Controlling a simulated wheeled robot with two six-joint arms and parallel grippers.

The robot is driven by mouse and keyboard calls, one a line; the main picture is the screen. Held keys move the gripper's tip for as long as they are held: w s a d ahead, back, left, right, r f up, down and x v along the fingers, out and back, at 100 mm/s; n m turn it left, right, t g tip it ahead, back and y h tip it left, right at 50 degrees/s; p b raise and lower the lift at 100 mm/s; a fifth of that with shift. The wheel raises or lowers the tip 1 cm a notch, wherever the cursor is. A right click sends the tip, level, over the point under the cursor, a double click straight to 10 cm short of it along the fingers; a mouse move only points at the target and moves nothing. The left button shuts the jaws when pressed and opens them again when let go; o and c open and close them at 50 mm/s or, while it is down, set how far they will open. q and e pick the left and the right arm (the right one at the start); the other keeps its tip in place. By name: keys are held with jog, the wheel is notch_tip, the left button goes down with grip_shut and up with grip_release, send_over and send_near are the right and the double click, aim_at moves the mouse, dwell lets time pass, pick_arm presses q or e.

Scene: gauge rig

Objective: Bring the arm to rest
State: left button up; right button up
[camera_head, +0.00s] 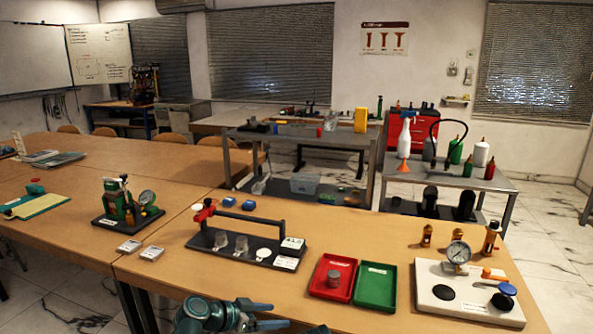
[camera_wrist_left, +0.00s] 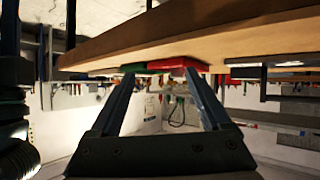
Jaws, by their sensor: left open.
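My left gripper (camera_wrist_left: 160,80) shows in the left wrist view with its two dark fingers spread apart and nothing between them. That view looks upside down. Beyond the fingertips, the table edge shows with the red tray (camera_wrist_left: 178,64) and the green tray (camera_wrist_left: 133,68); the gripper looks apart from them. In the head view, teal and grey links of my arm show at the bottom edge, in front of the table (camera_head: 380,232); the fingers cannot be made out clearly there. My right gripper is in neither view.
On the table are a red tray (camera_head: 333,277) with grey weights, a green tray (camera_head: 376,287), a white gauge board (camera_head: 440,298), a black stand with a red-ended bar (camera_head: 240,248) and a green gauge pump (camera_head: 128,205). Bare tabletop lies behind the trays.

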pick_arm(q)
jog(key=s+f+n+g+y, duration=0.35)
jog(key=s+f+y, duration=0.25)
jog(key=s, duration=0.3)
jog(key=s+f+n+g+y, duration=0.3)
jog(key=s+f+g+y, duration=0.15)
jog(key=s, duration=0.45)
notch_tip(320, 180, up, 17)
jog(key=t+p, duration=0.1)
jog(key=p, duration=1.6)
jog(key=shift+d+y+p, duration=0.2)
jog(key=shift+y+p, duration=0.1)
jog(key=shift+y, duration=0.05)
jog(key=shift+w, duration=0.1)
